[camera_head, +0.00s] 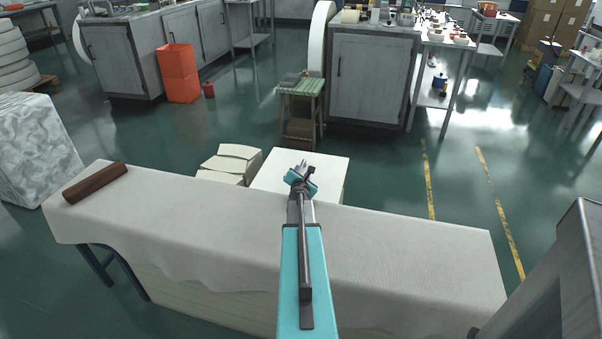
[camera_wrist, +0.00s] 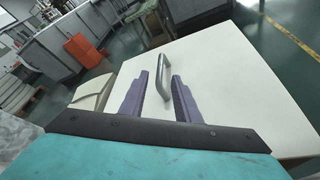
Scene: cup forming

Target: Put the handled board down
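The handled board is a large white flat square (camera_head: 335,168) just beyond the cloth-covered table in the head view. It fills the middle and right of the wrist view (camera_wrist: 235,85). A grey metal bar handle (camera_wrist: 163,72) stands on it. My gripper (camera_head: 302,170) is over the board; in the wrist view its two purple fingers (camera_wrist: 162,76) are apart, with the handle showing in the gap between them. I see clear space beside the handle, so the fingers do not appear shut on it. What lies under the board is mostly hidden.
A cloth-covered table (camera_head: 420,250) spans the front, with a brown roll (camera_head: 95,182) at its left end. Cream slabs (camera_head: 228,163) are stacked left of the board. A small green-topped stool (camera_head: 301,88) stands behind. Floor to the right is clear.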

